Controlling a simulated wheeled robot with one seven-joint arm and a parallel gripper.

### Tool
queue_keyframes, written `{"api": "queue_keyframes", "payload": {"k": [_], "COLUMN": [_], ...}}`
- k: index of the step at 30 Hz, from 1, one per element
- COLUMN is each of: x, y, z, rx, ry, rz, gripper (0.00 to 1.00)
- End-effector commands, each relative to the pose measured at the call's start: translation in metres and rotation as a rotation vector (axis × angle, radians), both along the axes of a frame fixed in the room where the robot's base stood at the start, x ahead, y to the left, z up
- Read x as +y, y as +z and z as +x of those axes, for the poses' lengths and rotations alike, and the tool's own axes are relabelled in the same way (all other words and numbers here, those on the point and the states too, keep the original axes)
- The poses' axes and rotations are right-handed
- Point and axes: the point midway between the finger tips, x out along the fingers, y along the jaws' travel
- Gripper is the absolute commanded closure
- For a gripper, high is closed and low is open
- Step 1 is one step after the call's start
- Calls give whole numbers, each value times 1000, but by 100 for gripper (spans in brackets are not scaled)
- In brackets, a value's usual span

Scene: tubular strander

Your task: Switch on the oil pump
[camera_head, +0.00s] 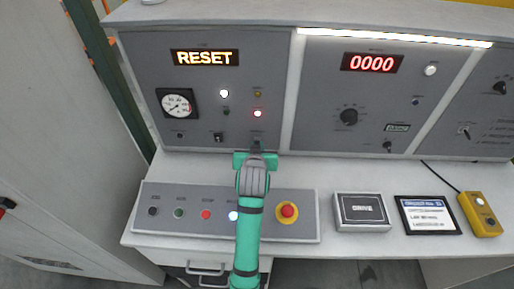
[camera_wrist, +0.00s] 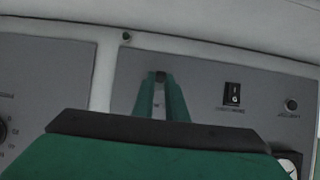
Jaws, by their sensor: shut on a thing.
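The left control panel (camera_head: 140,60) has a row of small controls along its lower edge, with labels too small to read. In the wrist view, which is turned over, the fingers of my gripper (camera_wrist: 160,98) are shut on a small dark switch (camera_wrist: 160,76). The fingers hide most of it, so its position is unclear. I cannot read whether it is the oil pump switch. A black rocker switch (camera_wrist: 232,94) and a round knob (camera_wrist: 291,104) sit beside it.
A pressure gauge (camera_head: 177,105) and a RESET display (camera_head: 205,58) are on the same panel. Below, the desk carries a button strip (camera_head: 180,228) with a red emergency stop (camera_head: 288,211), a DRIVE box (camera_head: 362,211), a tablet (camera_head: 428,215) and a yellow pendant (camera_head: 481,214).

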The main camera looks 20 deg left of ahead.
Motion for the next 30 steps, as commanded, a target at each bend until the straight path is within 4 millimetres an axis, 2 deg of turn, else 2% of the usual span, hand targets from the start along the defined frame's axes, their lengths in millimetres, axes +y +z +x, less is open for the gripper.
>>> {"api": "queue_keyframes", "payload": {"k": [15, 30], "x": [4, 9], "y": [19, 26], "z": [9, 15], "rx": [378, 604], "ry": [2, 5], "rz": [-105, -169], "gripper": [100, 100]}}
